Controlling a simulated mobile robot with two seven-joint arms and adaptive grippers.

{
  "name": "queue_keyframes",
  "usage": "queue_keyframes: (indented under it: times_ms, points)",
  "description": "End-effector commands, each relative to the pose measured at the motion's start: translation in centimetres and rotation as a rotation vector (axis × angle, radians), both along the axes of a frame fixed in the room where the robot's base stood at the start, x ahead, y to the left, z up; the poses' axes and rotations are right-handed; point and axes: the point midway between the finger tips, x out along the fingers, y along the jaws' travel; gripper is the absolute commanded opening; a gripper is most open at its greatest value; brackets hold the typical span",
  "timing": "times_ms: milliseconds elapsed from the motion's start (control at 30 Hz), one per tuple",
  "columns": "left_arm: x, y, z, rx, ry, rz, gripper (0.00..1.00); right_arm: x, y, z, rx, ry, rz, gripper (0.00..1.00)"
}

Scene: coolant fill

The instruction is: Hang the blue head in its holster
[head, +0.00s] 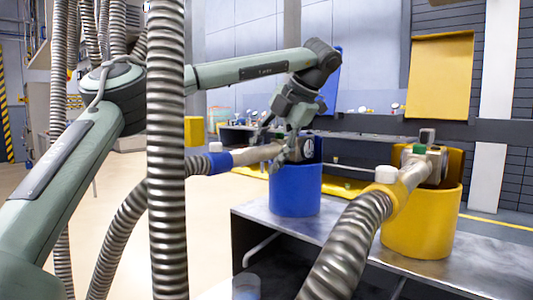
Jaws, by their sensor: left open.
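The blue head (252,155) is a metal nozzle with a blue collar at the end of a ribbed hose. Its front end lies over the rim of the blue holster (295,192), a round blue cup on the metal bench. It looks seated there, though my gripper partly hides the contact. My left gripper (280,153) is open, with its fingers pointing down at the front part of the head. I cannot tell whether the fingers touch it. My right gripper is not in view.
A yellow head (408,184) with its hose sits in a yellow holster (420,232) to the right on the metal bench (345,232). Ribbed hoses hang at the left, one (166,150) crossing in front of my left arm. A dark bench (370,127) stands behind.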

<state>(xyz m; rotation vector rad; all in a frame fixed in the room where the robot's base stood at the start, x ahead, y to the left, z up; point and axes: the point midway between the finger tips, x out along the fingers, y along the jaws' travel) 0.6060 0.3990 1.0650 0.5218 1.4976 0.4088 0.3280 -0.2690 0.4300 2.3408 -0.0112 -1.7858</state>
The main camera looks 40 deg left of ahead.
Motion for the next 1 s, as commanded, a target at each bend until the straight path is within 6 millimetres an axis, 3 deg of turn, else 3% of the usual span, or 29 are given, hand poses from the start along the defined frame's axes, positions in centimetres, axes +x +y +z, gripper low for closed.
queue_keyframes:
  times_ms: [100, 233, 700, 1000]
  points:
    - [0.0, -0.1, -0.2, 0.0, 0.008, -0.001, 0.52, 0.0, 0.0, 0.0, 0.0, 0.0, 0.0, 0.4]
    - [0.0, -0.8, 1.0, 0.001, 0.002, -0.001, 0.52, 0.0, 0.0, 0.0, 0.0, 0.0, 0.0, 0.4]
    - [-0.4, -5.9, 8.7, 0.003, -0.002, 0.001, 0.52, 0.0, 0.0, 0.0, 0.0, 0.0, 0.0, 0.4]
    - [-0.5, -6.7, 10.0, -0.001, 0.0, 0.001, 0.52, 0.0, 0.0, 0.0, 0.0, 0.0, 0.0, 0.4]
